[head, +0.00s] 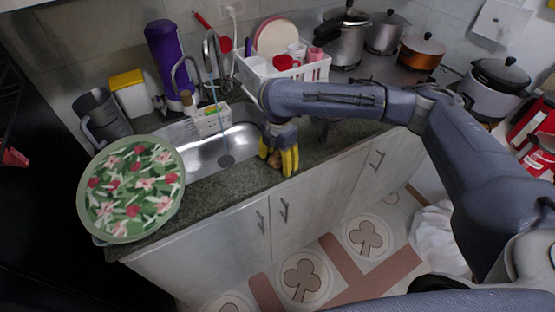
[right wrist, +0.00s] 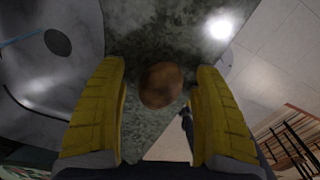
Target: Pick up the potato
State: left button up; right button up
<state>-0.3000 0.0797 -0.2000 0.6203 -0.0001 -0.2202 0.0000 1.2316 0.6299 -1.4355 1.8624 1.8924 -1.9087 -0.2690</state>
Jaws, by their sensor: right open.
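The potato (right wrist: 161,84) is a brown, rounded lump on the dark speckled counter (right wrist: 150,35). In the right wrist view it lies between the two yellow fingers of my right gripper (right wrist: 162,110), with a visible gap on each side. In the head view my right gripper (head: 279,158) points down at the counter's front edge, just right of the sink. The potato (head: 275,161) shows there only as a small brown patch between the yellow fingers, mostly hidden. My right gripper is open. My left gripper is not in the head view.
The steel sink (head: 240,142) is left of my right gripper. A white dish rack (head: 310,72) with dishes stands behind it. A large floral plate (head: 131,190) is at the counter's left end. Pots, including an orange one (head: 422,50), stand at the back right.

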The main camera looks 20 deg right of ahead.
jog(key=c, duration=1.4)
jog(key=shift+c, duration=0.2)
jog(key=shift+r, duration=0.15)
